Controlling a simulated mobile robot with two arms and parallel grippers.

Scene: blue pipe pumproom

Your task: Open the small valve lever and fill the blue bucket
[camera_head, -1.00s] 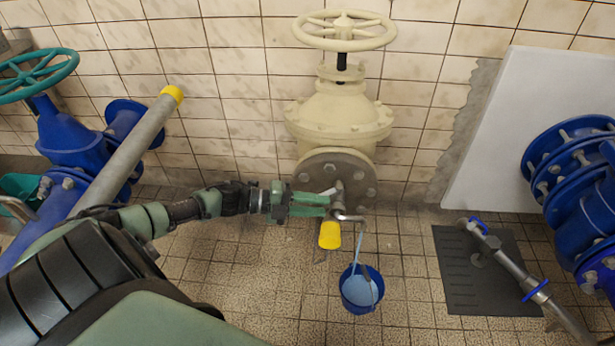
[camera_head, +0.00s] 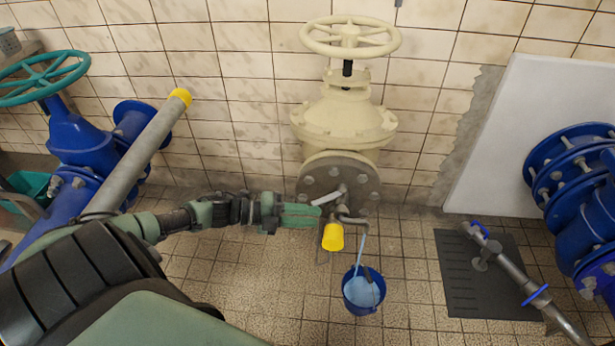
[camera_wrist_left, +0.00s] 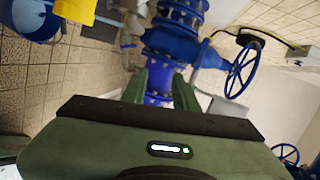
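The small valve lever (camera_head: 329,197) is a pale handle on the fitting below the cream valve, angled up to the right. A thin light-blue stream (camera_head: 361,245) runs from the bent spout (camera_head: 352,219) into the blue bucket (camera_head: 360,308). The bucket stands on the floor, with light-blue water inside; it also shows in the wrist view (camera_wrist_left: 33,22). My left gripper (camera_head: 318,215) is just left of the lever and slightly below it. In the wrist view its fingers (camera_wrist_left: 160,85) are apart with nothing seen between them. My right gripper is out of view.
A yellow cap (camera_head: 333,237) sits beside the spout. The cream valve (camera_head: 344,120) stands above it against the tiled wall. Blue pipework flanks both sides. A grey pipe (camera_head: 505,263) lies over a dark mat (camera_head: 465,290) at right. Floor around the bucket is clear.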

